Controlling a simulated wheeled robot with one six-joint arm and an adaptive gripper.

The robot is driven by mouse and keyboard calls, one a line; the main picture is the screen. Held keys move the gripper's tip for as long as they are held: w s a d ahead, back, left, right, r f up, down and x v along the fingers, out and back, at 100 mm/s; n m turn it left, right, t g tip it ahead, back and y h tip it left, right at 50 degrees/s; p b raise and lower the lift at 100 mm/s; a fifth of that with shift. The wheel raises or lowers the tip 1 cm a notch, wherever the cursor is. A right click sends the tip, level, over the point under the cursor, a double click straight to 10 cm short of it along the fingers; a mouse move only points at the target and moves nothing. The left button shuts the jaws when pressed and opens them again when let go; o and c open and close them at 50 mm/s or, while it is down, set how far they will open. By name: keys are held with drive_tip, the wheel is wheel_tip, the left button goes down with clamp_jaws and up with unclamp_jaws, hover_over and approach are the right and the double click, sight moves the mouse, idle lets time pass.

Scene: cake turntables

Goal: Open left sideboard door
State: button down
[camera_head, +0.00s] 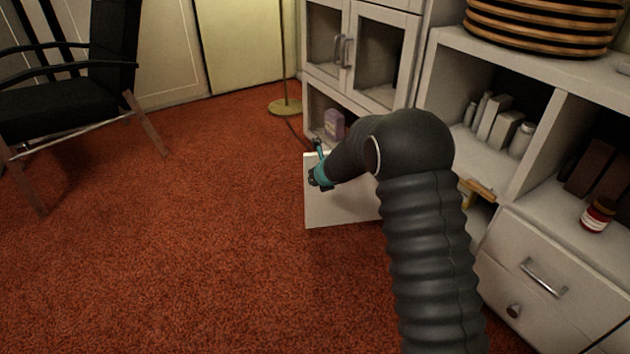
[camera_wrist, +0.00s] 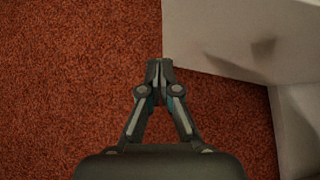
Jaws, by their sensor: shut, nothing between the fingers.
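The left sideboard door (camera_head: 341,205) is a plain white panel. In the head view it stands swung out from the sideboard over the red carpet, and my arm hides its hinge side and part of its face. My gripper (camera_head: 314,178) is at the door's outer upper left edge. In the wrist view my gripper (camera_wrist: 160,66) is shut and empty, its tips beside the edge of a white panel (camera_wrist: 235,28), probably the door. I cannot tell whether they touch. The sideboard (camera_head: 540,66) is white, with open shelves and drawers.
A lamp base (camera_head: 285,107) and black chair (camera_head: 60,105) stand further off. Drawers (camera_head: 545,270) and a red jar (camera_head: 597,215) are at right.

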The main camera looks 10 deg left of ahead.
drive_tip(key=s+d+r+n+g+p, duration=0.1)
drive_tip(key=s+d+r+n+g, duration=0.15)
drive_tip(key=s+n, duration=0.5)
drive_tip(key=s+d+r+n+g+y+p, duration=0.1)
drive_tip(key=s+r+n, duration=0.4)
drive_tip(key=s, duration=0.4)
drive_tip(key=s+d+r+n+g+p, duration=0.1)
drive_tip(key=s+r+n+g, duration=0.15)
drive_tip(key=s+n, duration=0.55)
drive_tip(key=s+d+r+n+t+h+p, duration=0.3)
drive_tip(key=s+d+r+n, duration=0.6)
drive_tip(key=s+d+r, duration=1.1)
drive_tip(key=s+d+h+p, duration=0.2)
drive_tip(key=d+p, duration=0.1)
drive_tip(key=shift+s+d+r+t+h, duration=0.2)
drive_tip(key=shift+d+r+t+h, duration=0.1)
drive_tip(key=shift+d+r+t, duration=0.1)
drive_tip(key=shift+a+n, duration=0.1)
drive_tip(key=shift+n, duration=0.15)
